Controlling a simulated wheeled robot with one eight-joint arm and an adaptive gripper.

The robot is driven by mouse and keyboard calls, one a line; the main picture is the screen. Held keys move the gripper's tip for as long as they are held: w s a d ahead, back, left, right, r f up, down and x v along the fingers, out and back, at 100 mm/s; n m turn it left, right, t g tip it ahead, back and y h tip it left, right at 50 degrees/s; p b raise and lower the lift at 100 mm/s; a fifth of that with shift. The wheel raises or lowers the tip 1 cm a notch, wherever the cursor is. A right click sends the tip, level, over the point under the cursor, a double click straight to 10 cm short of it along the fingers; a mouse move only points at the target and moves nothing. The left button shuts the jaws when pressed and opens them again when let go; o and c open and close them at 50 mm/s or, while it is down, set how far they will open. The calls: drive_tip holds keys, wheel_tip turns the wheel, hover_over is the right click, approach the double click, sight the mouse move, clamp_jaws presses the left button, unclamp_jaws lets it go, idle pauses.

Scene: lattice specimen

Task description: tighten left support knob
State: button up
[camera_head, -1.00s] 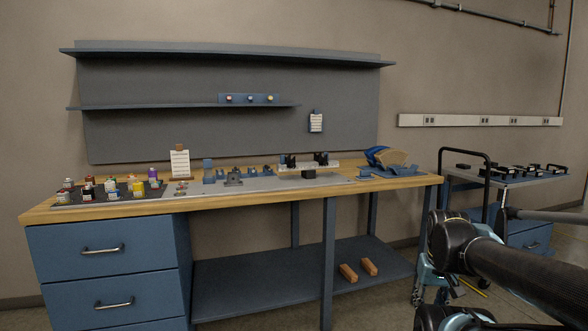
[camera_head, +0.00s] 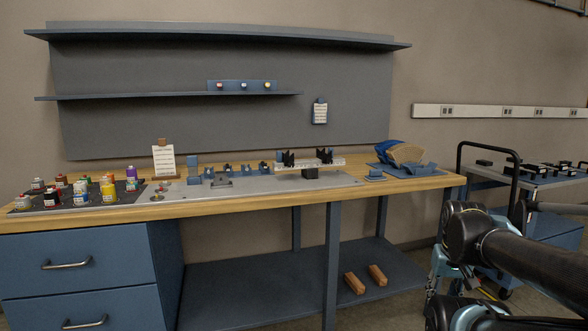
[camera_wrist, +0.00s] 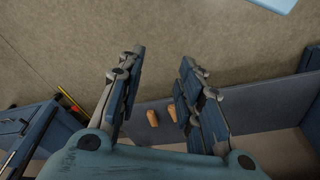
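A white rail with black supports (camera_head: 310,163) stands at the back of the grey plate (camera_head: 345,181) on the workbench in the head view. Small blue and dark fixtures (camera_head: 222,182) stand on the plate left of the rail. The left support knob is too small to pick out. In the wrist view my gripper (camera_wrist: 160,65) is open and empty, its two fingers well apart. It is away from the bench top, with the floor and the lower shelf behind it.
Several small bottles (camera_head: 108,189) stand on a dark mat at the bench's left. A blue stand with a tan curved piece (camera_head: 405,153) is at the right end. A cart (camera_head: 540,180) stands to the right. Two wooden blocks (camera_head: 377,275) lie on the lower shelf (camera_head: 240,290).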

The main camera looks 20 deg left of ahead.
drive_tip(key=shift+o, duration=1.2)
drive_tip(key=shift+s+r, duration=0.1)
drive_tip(key=shift+s, duration=0.05)
drive_tip(key=w+r+t+h, duration=0.3)
drive_tip(key=w+r+t, duration=0.3)
drive_tip(key=w, duration=0.9)
drive_tip(key=w+a+r+n+t+y, duration=0.1)
drive_tip(key=w+a+r+t, duration=0.3)
drive_tip(key=w+a+r, duration=0.6)
drive_tip(key=n+t+y, duration=0.3)
drive_tip(key=n+y, duration=0.5)
drive_tip(key=y, duration=0.4)
approach(292, 165)
drive_tip(key=x, duration=0.9)
drive_tip(key=shift+w, duration=0.2)
